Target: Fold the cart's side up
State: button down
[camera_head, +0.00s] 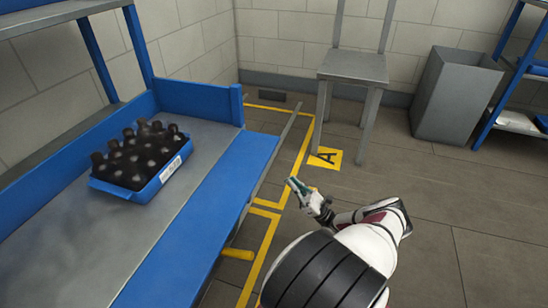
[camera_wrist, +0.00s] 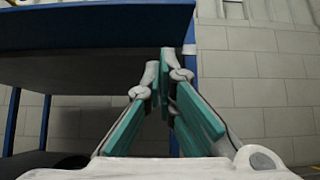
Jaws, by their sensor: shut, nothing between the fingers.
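The cart (camera_head: 75,250) stands at the left of the head view, with a grey deck and blue edges. Its long blue side (camera_head: 212,222) facing me lies folded down, about flat with the deck or sloping slightly. A yellow handle (camera_head: 238,254) sticks out below this side. My gripper (camera_head: 291,183), with teal finger pads, is to the right of the side, apart from it and over the floor. It is shut and empty. In the wrist view my gripper (camera_wrist: 160,65) points up at a blue edge (camera_wrist: 95,15) with a dark underside; contact cannot be told.
A blue crate of dark bottles (camera_head: 167,172) stands on the deck. A grey chair (camera_head: 353,68) and a grey bin (camera_head: 455,95) stand at the back. Yellow floor lines and a yellow "A" mark (camera_head: 325,158) lie beside the cart. The floor on the right is clear.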

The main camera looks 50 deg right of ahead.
jog(key=w+a+r, duration=0.2)
jog(key=w+r, duration=0.3)
jog(key=r, duration=0.5)
jog(key=shift+w, duration=0.25)
jog(key=shift+d, duration=0.1)
jog(key=shift+s+d+r+g+p, duration=0.15)
jog(key=shift+r+g+p, duration=0.25)
jog(key=shift+g, duration=0.2)
